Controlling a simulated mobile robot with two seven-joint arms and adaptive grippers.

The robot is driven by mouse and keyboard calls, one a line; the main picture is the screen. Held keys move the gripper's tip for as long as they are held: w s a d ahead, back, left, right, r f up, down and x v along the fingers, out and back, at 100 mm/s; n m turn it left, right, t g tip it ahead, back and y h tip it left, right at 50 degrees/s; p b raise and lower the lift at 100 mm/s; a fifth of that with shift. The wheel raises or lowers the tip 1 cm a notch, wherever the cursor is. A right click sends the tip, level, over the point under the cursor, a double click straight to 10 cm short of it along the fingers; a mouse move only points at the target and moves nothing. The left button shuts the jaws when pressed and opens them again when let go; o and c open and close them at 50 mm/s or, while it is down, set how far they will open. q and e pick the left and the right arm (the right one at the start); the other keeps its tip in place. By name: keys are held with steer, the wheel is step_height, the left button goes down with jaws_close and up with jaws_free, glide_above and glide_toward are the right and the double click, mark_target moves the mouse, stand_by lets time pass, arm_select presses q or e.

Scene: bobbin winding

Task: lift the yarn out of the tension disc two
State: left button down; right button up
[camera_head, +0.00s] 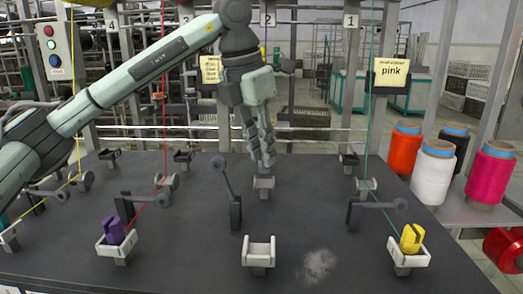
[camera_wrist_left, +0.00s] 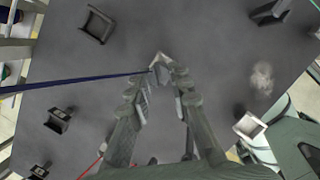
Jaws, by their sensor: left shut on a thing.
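My left gripper (camera_head: 264,158) points down over the black table, its fingertips right at the tension disc of station two (camera_head: 263,186). The fingers largely cover the disc's upper part. In the head view the yarn is too thin to follow near the fingers. Whether it still lies in the disc is hidden. My right gripper is not in view.
The lever arm (camera_head: 228,180) stands just left of the front holder (camera_head: 258,254), which is empty. A purple bobbin (camera_head: 114,231) and a yellow bobbin (camera_head: 412,238) sit in neighbouring holders. Red yarn (camera_head: 164,95) and green yarn (camera_head: 371,110) hang at either side. Yarn cones (camera_head: 434,175) stand at right.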

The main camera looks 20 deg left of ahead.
arm_select(q)
steer(key=shift+r, duration=0.45)
steer(key=shift+r, duration=0.1)
steer(key=shift+w+p+v, duration=0.15)
steer(key=shift+p+v, duration=0.35)
steer(key=shift+v, duration=0.2)
steer(key=shift+w+p+v, duration=0.15)
steer(key=shift+p+v, duration=0.3)
steer(key=shift+v, duration=0.2)
